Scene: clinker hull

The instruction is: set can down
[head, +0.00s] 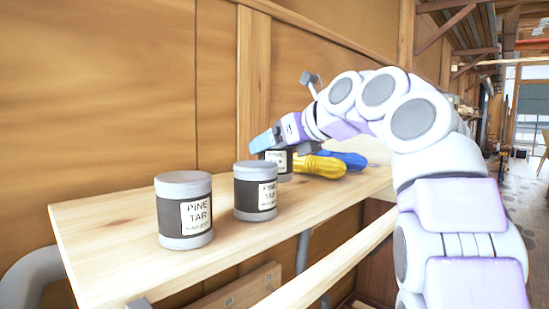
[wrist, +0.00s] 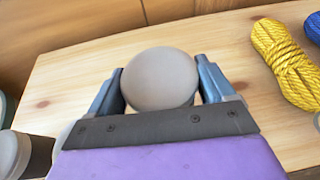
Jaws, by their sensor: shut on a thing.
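Three pine tar cans are on or over the wooden shelf in the head view: a front left can (head: 185,212), a middle can (head: 256,192), and a third can (head: 279,160) farther along, at my gripper (head: 264,143). In the wrist view my gripper (wrist: 162,92) has its two blue fingers on either side of the grey lid of that can (wrist: 160,75), shut on it. The can looks upright, and its base is at or very close to the shelf. The fingers and hand hide part of it in the head view.
The shelf (head: 110,262) has a bare front left end. A yellow rope coil (head: 319,166) and a blue rope coil (head: 350,159) lie right of the held can. A wooden wall (head: 110,90) rises behind the shelf. Another can (wrist: 22,155) shows at lower left in the wrist view.

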